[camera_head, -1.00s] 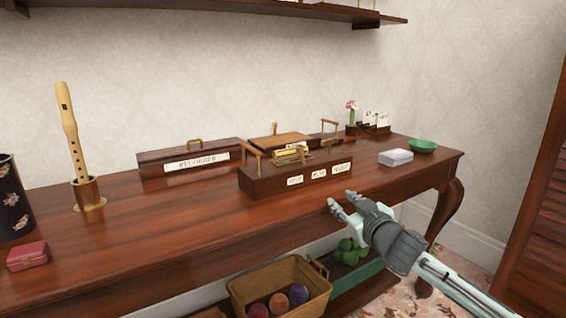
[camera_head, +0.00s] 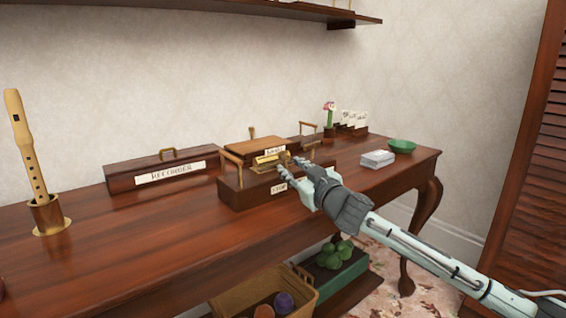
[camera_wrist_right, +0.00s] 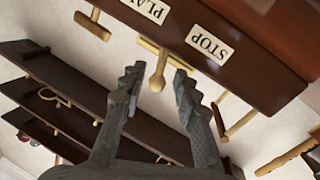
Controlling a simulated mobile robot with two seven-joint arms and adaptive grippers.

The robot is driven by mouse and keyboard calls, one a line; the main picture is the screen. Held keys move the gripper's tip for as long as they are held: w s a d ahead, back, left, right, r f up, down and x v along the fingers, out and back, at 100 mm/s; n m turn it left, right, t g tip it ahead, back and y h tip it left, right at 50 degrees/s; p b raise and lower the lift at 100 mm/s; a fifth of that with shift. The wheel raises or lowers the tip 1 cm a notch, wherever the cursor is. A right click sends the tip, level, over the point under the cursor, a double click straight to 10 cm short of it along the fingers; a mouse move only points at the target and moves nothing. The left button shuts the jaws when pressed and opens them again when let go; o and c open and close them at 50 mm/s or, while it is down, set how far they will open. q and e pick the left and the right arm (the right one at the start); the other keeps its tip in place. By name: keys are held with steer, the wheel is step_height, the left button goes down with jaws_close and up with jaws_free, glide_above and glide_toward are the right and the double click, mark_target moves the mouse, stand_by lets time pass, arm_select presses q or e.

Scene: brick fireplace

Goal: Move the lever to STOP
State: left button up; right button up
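The dark wooden music box (camera_head: 232,192) stands on the desk, with wooden handles at its ends and gold parts on top. Its STOP label (camera_head: 279,188) shows on the front; my gripper covers the labels to its right. In the right wrist view, the STOP label (camera_wrist_right: 209,44) and PLAY label (camera_wrist_right: 146,9) appear upside down. A brass lever with a round knob (camera_wrist_right: 157,84) hangs between those labels in the picture. My right gripper (camera_head: 287,167) is at the box front. In the wrist view its fingers (camera_wrist_right: 158,82) are apart, on either side of the knob, with gaps visible. My left gripper is out of view.
A white box (camera_head: 378,159) and green bowl (camera_head: 402,146) are to the right. A basket (camera_head: 240,300) is below. The desk front is clear.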

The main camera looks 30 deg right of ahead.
mark_target(286, 164)
steer(key=w, duration=0.3)
steer(key=shift+w+d, duration=0.3)
steer(key=shift+w, duration=0.5)
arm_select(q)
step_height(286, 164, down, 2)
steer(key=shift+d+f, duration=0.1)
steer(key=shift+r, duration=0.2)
arm_select(e)
jaws_close()
